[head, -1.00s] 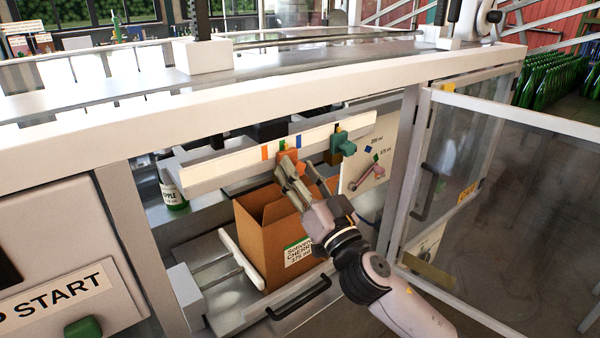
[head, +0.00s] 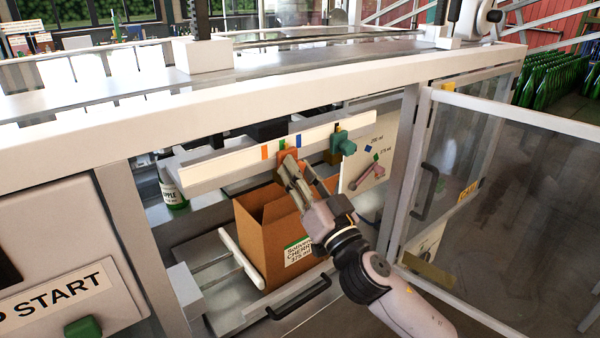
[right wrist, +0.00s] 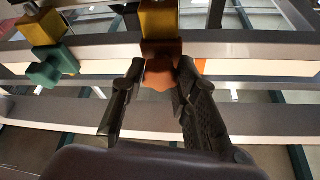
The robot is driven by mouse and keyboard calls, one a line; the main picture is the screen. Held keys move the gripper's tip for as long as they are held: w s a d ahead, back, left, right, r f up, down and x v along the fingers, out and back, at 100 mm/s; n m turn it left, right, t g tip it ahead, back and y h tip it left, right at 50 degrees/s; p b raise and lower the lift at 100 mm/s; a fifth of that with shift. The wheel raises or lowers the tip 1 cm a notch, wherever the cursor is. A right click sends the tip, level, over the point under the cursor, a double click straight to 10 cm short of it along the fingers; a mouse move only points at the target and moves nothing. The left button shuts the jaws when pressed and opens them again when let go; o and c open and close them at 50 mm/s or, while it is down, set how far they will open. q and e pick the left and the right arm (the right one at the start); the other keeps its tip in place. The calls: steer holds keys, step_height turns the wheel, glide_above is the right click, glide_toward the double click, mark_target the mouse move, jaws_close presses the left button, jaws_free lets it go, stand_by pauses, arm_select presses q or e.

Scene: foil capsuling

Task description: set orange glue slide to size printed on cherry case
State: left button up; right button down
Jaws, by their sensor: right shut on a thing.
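The orange glue slide (head: 285,156) sits on a white rail (head: 220,172) inside the machine opening. My right gripper (head: 290,162) is shut on it. In the right wrist view both dark fingers of the gripper (right wrist: 160,85) press the sides of the orange slide (right wrist: 160,72), below a yellow block. The rail has orange, green and blue marks; the slide is just below the green one (head: 282,145). An open cardboard cherry case (head: 262,245) stands below, its label (head: 298,252) reading CHERRY; the size line is too small to read surely. My left gripper is out of view.
A teal slide (head: 343,143) is farther right on the rail. A card (head: 365,170) behind it pairs blue and green squares with ml sizes. The glass door (head: 500,200) stands open at right. A labelled bottle (head: 172,185) stands left inside.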

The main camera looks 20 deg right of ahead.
steer(key=shift+a, duration=0.25)
steer(key=c, duration=1.2)
jaws_free()
steer(key=shift+s, duration=0.1)
steer(key=v, duration=1.2)
